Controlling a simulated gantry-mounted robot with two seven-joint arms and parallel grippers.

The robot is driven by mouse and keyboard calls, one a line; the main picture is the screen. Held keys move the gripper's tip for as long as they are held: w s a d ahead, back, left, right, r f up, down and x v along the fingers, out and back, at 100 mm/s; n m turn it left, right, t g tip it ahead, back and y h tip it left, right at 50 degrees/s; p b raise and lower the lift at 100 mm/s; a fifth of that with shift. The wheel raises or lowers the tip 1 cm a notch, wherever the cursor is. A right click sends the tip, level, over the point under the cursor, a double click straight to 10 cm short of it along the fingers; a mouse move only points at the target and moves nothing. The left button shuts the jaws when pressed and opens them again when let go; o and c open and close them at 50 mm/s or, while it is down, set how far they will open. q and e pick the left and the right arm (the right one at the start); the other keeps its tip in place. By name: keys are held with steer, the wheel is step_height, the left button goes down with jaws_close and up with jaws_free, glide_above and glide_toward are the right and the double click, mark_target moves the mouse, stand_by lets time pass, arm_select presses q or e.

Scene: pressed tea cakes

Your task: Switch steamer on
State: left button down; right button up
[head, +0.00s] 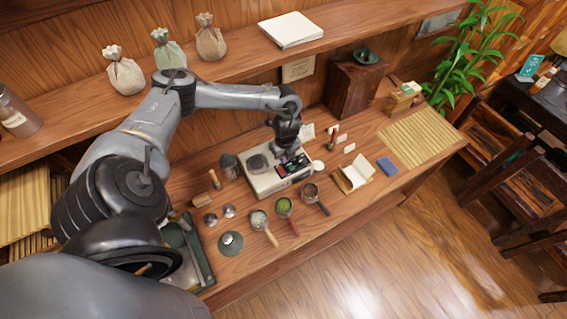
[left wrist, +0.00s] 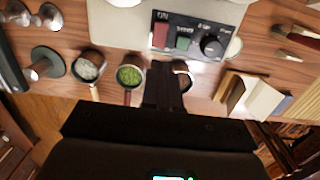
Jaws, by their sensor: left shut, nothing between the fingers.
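The steamer (head: 262,182) is a pale box on the wooden counter with a dark round top part. Its black control panel shows in the left wrist view (left wrist: 196,57), with a red switch (left wrist: 160,34) near an "ON" label, a green switch (left wrist: 184,43) and a black round knob (left wrist: 211,46). My left gripper (head: 287,157) is over the panel side of the steamer. In the left wrist view its fingers (left wrist: 164,82) are shut and empty, pointing toward the panel just below the red and green switches. I cannot tell any contact. My right gripper is not in view.
In front of the steamer lie handled scoops, one with green tea (head: 284,206) and one with pale contents (head: 259,218). Cloth sacks (head: 124,76) stand on the shelf.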

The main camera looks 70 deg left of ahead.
arm_select(q)
steer(key=shift+d+r, duration=0.15)
steer(key=shift+r, duration=1)
steer(key=shift+d+r, duration=0.1)
steer(key=shift+r, duration=1.05)
